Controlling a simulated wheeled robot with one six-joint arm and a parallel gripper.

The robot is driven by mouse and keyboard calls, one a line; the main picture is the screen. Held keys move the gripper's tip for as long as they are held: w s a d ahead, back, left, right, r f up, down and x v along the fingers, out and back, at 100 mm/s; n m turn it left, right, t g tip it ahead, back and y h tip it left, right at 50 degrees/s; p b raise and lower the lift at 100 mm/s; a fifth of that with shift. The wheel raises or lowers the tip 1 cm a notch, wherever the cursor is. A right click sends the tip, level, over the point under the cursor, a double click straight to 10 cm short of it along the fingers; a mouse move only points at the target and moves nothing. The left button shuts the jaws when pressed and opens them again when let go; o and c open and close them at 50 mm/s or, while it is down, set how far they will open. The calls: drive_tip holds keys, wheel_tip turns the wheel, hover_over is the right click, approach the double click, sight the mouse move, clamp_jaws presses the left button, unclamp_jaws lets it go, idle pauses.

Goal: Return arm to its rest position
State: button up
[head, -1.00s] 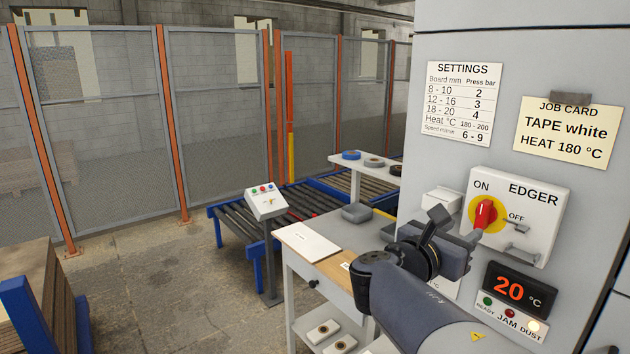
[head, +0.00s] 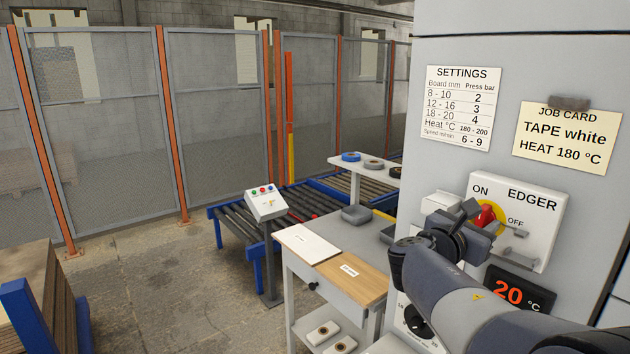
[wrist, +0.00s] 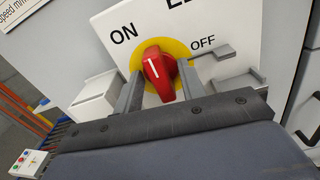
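My gripper (head: 484,217) is in front of the EDGER switch panel (head: 541,222). In the wrist view my gripper (wrist: 159,72) has its two fingers apart, one on each side of the red knob (wrist: 160,78) in the picture. I see no grip on the knob, and the depth between fingertips and knob is hard to tell. The knob's white mark points up and slightly left in the wrist view. In the head view the knob (head: 487,214) is partly hidden by my gripper. My arm extends from the lower right, bent at the dark joint.
A workbench (head: 333,292) with a white board (head: 308,243) stands left of my arm. Behind are a roller conveyor (head: 238,217) and a control post (head: 266,204).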

drive_tip(key=m+b, duration=0.4)
drive_tip(key=m, duration=0.3)
drive_tip(key=shift+s+a+m+b, duration=0.1)
drive_tip(key=shift+s+m+b, duration=0.05)
drive_tip(key=shift+m+b, duration=0.25)
drive_tip(key=shift+r, duration=0.15)
